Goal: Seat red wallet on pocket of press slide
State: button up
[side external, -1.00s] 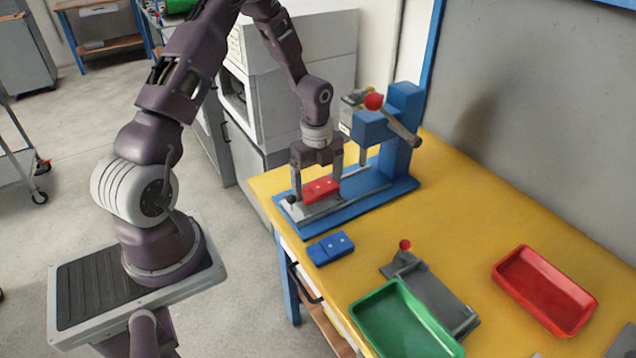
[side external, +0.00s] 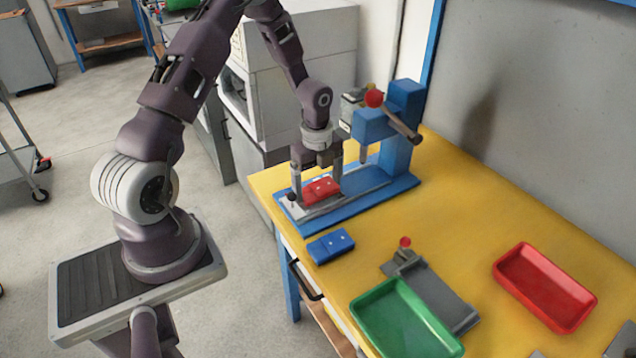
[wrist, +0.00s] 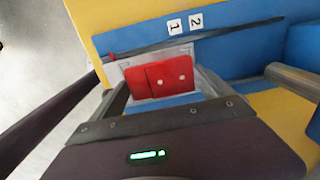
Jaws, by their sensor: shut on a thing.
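In the wrist view the wallet (wrist: 159,78) sits between the fingers of my gripper (wrist: 160,85), over the pale slide plate. My gripper (side external: 318,182) is shut on the wallet, one finger at each end. The pocket is hidden beneath the wallet, and I cannot tell whether the wallet rests fully in it.
A blue wallet (side external: 331,246) lies on the yellow table (side external: 450,200) in front of the press. A green tray (side external: 405,322), a grey fixture with a red knob (side external: 405,242) and a red tray (side external: 545,287) stand nearer the camera. The press's red-knobbed lever (side external: 374,98) rises behind my gripper.

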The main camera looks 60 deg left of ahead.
aim_at(318, 188)
jog(key=shift+s+f, duration=0.4)
jog(key=shift+s, duration=0.3)
jog(key=o, duration=1.1)
jog(key=r, duration=0.5)
jog(key=w+r, duration=0.1)
jog(key=r, duration=0.1)
jog(key=shift+r, duration=0.2)
jog(key=shift+w+r, duration=0.1)
jog(key=shift+r, duration=0.1)
